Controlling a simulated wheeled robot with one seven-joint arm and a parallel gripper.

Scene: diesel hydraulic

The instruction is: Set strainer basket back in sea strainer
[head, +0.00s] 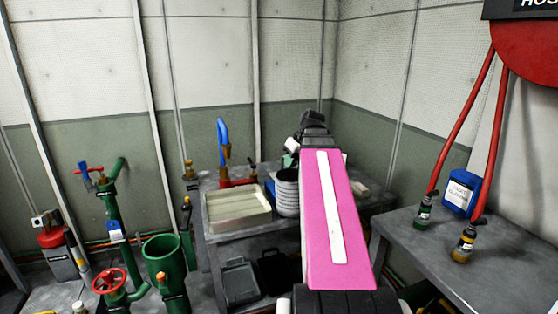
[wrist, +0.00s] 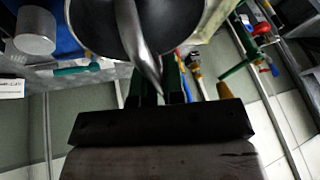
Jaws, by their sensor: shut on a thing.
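The strainer basket (head: 287,192) is a grey ribbed cylinder at the back bench, just right of the pale tray. In the wrist view its dark round opening (wrist: 95,25) fills the top middle, with a curved metal handle (wrist: 134,40) across it. My gripper (wrist: 160,90) is shut on this handle. In the head view my pink arm hides the jaws. I cannot tell whether the basket touches the bench. The sea strainer appears to be the green open-topped pot (head: 160,262) at the lower left.
A pale tray (head: 238,226) lies on the back bench (head: 222,236), with a blue-handled fitting (head: 222,140) behind it. Green pipework with a red handwheel (head: 108,281) stands close left of the pot.

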